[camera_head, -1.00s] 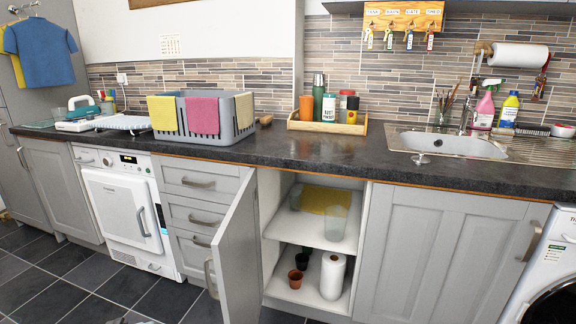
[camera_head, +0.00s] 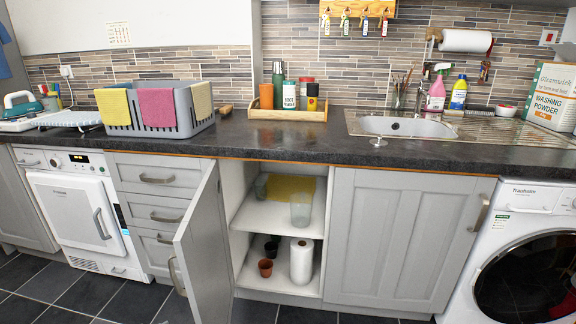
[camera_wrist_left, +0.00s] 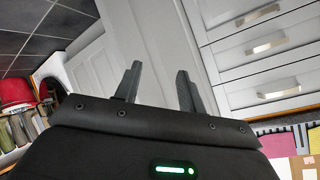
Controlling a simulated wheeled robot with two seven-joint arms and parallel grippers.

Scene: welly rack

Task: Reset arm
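My left gripper (camera_wrist_left: 156,88) shows in the left wrist view with its two dark fingers apart and nothing between them. Grey cabinet fronts and drawers (camera_wrist_left: 262,45) lie beyond it. Neither gripper shows in the head view, and my right gripper is in no view. In the head view the cabinet door (camera_head: 205,250) under the counter stands open. Inside, a clear container (camera_head: 301,208) and a yellow cloth (camera_head: 290,188) are on the upper shelf. A paper roll (camera_head: 301,260) and small pots (camera_head: 265,267) are on the lower level.
The open door juts out into the floor space. On the dark counter (camera_head: 290,140) stand a grey basket (camera_head: 185,122) with cloths, a wooden tray (camera_head: 285,114) with bottles, and a sink (camera_head: 405,128). A washing machine (camera_head: 520,255) is at the right.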

